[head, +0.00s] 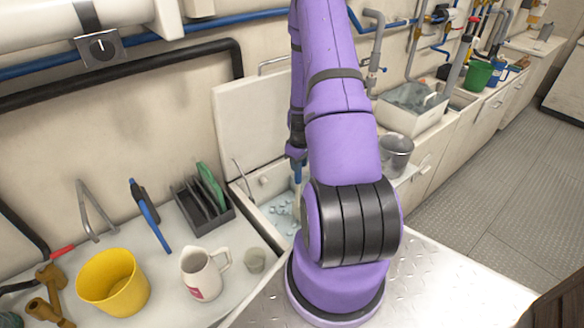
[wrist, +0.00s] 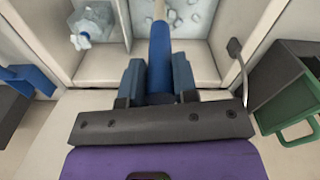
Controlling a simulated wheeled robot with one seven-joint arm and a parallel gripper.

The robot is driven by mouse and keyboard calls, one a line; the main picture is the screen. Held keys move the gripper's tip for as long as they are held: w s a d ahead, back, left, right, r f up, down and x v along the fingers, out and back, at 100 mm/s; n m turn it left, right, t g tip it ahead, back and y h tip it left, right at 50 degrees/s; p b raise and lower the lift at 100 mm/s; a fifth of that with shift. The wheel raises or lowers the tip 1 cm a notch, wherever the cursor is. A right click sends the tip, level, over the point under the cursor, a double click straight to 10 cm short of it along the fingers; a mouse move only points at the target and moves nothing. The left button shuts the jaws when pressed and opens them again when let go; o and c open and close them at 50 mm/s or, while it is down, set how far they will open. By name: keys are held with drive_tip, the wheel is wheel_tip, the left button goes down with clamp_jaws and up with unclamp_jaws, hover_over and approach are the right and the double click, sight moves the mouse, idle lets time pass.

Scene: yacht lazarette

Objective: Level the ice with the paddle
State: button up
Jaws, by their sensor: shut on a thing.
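My gripper (wrist: 158,80) is shut on the blue handle of the paddle (wrist: 160,48), one finger on each side. The paddle's pale lower part reaches down toward the ice (wrist: 196,18) at the top of the wrist view; whether it touches the ice cannot be told. In the head view the ice (head: 284,212) lies as pale blue lumps in an open, white-walled bin (head: 246,190) with its lid raised behind. The handle (head: 298,172) shows just left of my arm, which hides the bin's right part and the paddle's lower end.
Left of the bin stand a dark rack (head: 205,212), a white pitcher (head: 204,275), a small grey cup (head: 255,260) and a yellow bucket (head: 113,283). A metal pot (head: 396,155) stands to the right. A clear bottle-like thing (wrist: 90,22) sits in a side compartment.

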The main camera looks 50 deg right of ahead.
drive_tip(key=w+a, duration=0.6)
drive_tip(key=a, duration=0.5)
wheel_tip(320, 180, up, 30)
idle(2.3)
drive_tip(key=shift+a, duration=0.15)
idle(0.9)
